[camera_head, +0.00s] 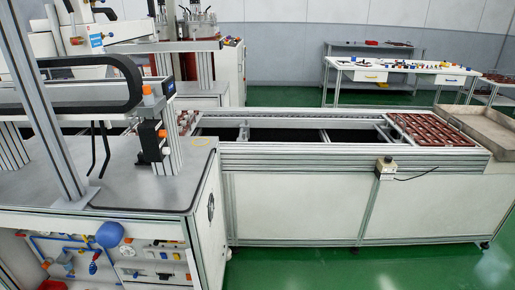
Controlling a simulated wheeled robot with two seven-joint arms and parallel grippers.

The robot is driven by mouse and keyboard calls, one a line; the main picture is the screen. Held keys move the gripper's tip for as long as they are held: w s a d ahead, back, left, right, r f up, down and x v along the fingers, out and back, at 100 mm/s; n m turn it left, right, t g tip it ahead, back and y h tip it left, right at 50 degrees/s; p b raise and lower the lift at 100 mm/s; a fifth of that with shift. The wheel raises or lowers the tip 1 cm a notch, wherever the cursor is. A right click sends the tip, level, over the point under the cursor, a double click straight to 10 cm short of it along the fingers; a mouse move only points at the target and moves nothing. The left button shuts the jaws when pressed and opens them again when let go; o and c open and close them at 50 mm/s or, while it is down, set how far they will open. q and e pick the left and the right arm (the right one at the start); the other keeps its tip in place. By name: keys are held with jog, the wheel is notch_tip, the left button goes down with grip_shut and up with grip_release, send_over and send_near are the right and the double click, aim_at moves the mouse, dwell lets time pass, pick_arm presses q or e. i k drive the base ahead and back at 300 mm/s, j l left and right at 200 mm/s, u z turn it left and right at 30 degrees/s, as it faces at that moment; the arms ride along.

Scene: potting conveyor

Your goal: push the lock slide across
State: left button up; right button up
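I cannot pick out the lock slide for certain. A black block with orange parts (152,140) is fixed to an upright aluminium post on the grey machine top (130,187) at the left. A small beige box with a dark knob (386,166) is mounted on the front rail of the conveyor (300,157). Neither of my grippers shows in this view, so I cannot see where they are relative to these things.
A red-brown tray (428,129) lies at the conveyor's right end beside a grey shallow bin (484,122). A blue rounded knob (109,234) stands at the machine's front edge. A white workbench (400,72) stands behind. Green floor (330,266) is open in front.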

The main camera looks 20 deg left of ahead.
aim_at(156, 242)
jog(key=k+j+u, duration=0.15)
jog(key=u, duration=0.2)
jog(key=k+j+u, duration=0.1)
jog(key=u, duration=0.25)
jog(key=j+u, duration=0.35)
jog(key=k+l, duration=0.05)
jog(key=l, duration=0.05)
